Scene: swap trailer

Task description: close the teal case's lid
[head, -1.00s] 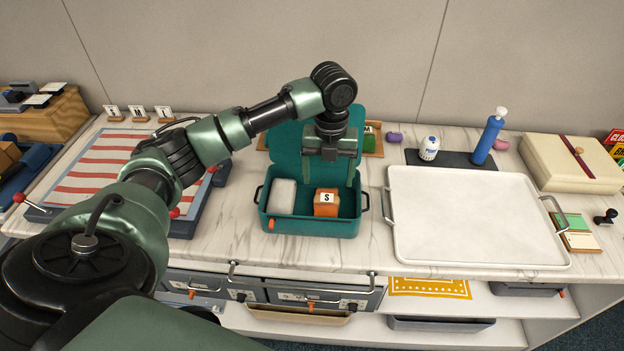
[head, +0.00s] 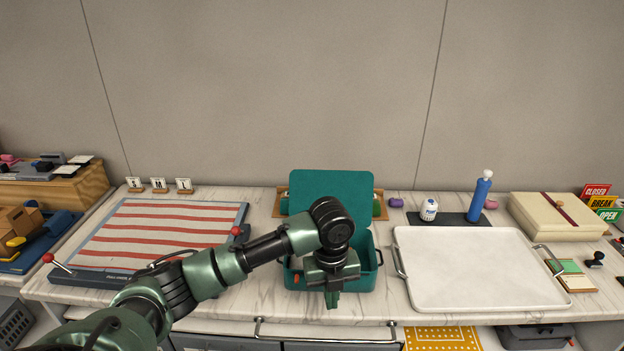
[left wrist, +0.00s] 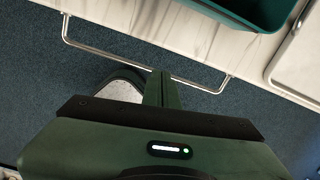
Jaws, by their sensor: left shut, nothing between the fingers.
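The teal case (head: 362,278) stands on the marble counter with its lid (head: 330,188) open and upright at the back. A corner of the case shows at the top of the left wrist view (left wrist: 262,14). My left gripper (head: 332,300) is shut and empty, in front of the case, and hides much of its inside. In the left wrist view the closed fingers (left wrist: 160,88) are over the counter's front edge, with the floor below. The case's contents are hidden now. My right gripper is not in view.
A white tray (head: 475,270) lies right of the case. A striped board (head: 160,235) with red-knobbed levers lies left. A blue bottle (head: 480,197) and a white jar (head: 429,210) stand behind the tray. A metal rail (head: 325,338) runs along the counter front.

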